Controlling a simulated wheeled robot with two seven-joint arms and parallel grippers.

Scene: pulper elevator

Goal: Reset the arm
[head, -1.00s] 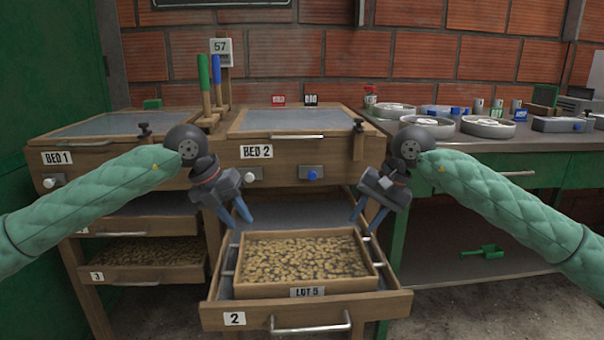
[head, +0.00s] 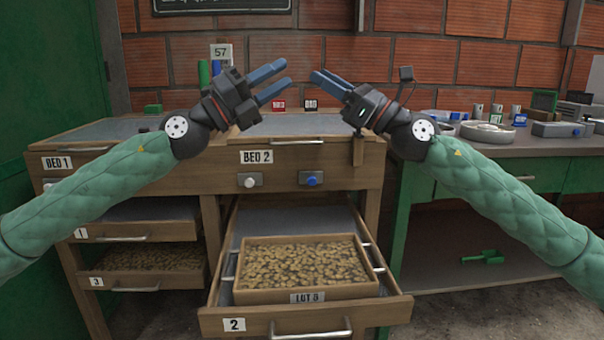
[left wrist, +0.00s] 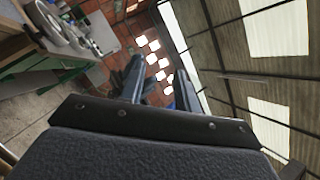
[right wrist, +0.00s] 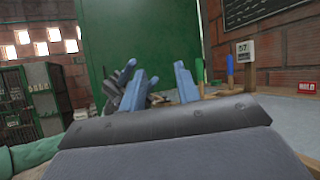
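My left gripper (head: 284,74) is raised above the BED 2 top in the head view, its blue fingers pointing right, apart and empty. My right gripper (head: 319,76) is raised facing it, fingers pointing left, apart and empty. A small gap separates the two grippers. In the left wrist view my left fingers (left wrist: 158,78) are spread with nothing between them. In the right wrist view my right fingers (right wrist: 154,72) are also spread. The LOT 5 tray (head: 308,294) of beans sits inside the open drawer 2 (head: 375,307), below both grippers and untouched.
The BED 2 cabinet (head: 215,179) stands behind the drawer. Drawers 1 (head: 165,232) and 3 (head: 180,283) are at the left. A grey workbench (head: 530,150) with round pans stands at the right. A green scoop (head: 483,257) lies on its lower shelf. Space above the drawer is clear.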

